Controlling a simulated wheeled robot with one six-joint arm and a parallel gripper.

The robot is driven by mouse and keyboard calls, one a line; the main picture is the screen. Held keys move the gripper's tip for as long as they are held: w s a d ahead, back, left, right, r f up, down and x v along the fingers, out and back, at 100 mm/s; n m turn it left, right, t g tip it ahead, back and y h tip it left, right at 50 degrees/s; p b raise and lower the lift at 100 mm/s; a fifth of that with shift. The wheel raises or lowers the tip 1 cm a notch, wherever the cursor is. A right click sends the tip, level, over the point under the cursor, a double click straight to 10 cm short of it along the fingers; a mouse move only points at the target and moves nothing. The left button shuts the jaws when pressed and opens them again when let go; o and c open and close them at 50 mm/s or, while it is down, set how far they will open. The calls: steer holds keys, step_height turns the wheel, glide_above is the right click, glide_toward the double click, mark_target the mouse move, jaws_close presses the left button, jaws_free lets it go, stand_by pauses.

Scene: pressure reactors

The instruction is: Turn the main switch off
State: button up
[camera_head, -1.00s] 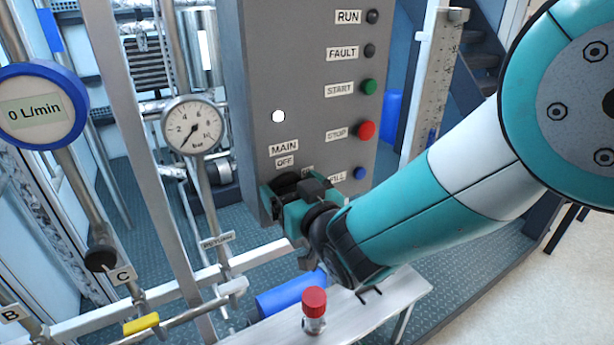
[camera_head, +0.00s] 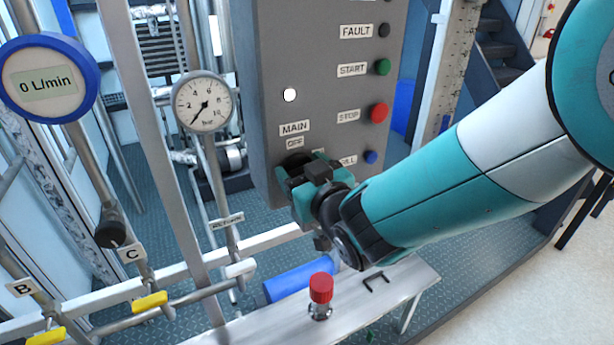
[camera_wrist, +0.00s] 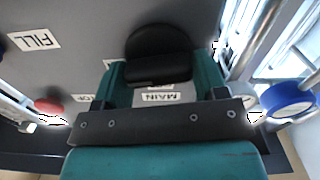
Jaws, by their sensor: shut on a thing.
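The main switch is a black rotary knob (camera_wrist: 158,55) on the grey control panel (camera_head: 290,60), under the MAIN and OFF labels (camera_head: 294,134). My gripper (camera_wrist: 160,78) is at the knob, with one teal finger on each side of it, and is shut on it. In the head view, my gripper (camera_head: 300,178) covers most of the knob and the labels around it. The MAIN label shows upside down in the wrist view (camera_wrist: 160,97). The exact angle of the knob is hard to tell.
The green START button (camera_head: 382,67), red STOP button (camera_head: 379,113) and blue FILL button (camera_head: 371,157) are right of my gripper. A pressure gauge (camera_head: 202,102) and pipes stand left. A red-capped bottle (camera_head: 320,294) stands on the bench (camera_head: 400,290) below.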

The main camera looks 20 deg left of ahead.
steer(key=n+b, duration=0.4)
steer(key=shift+s+a+f, duration=0.1)
steer(key=shift+a+f, duration=0.1)
steer(key=n+b, duration=0.3)
steer(key=n, duration=0.1)
steer(key=shift+a+f, duration=0.1)
steer(key=n+b, duration=0.3)
steer(key=n, duration=0.1)
steer(key=shift+s+b, duration=0.1)
steer(key=shift+b, duration=0.2)
steer(key=shift+n+b, duration=1.2)
steer(key=shift+n, duration=0.9)
steer(key=o, duration=0.8)
steer(key=shift+a, duration=0.1)
steer(key=shift+o, duration=0.3)
steer(key=shift+f, duration=0.1)
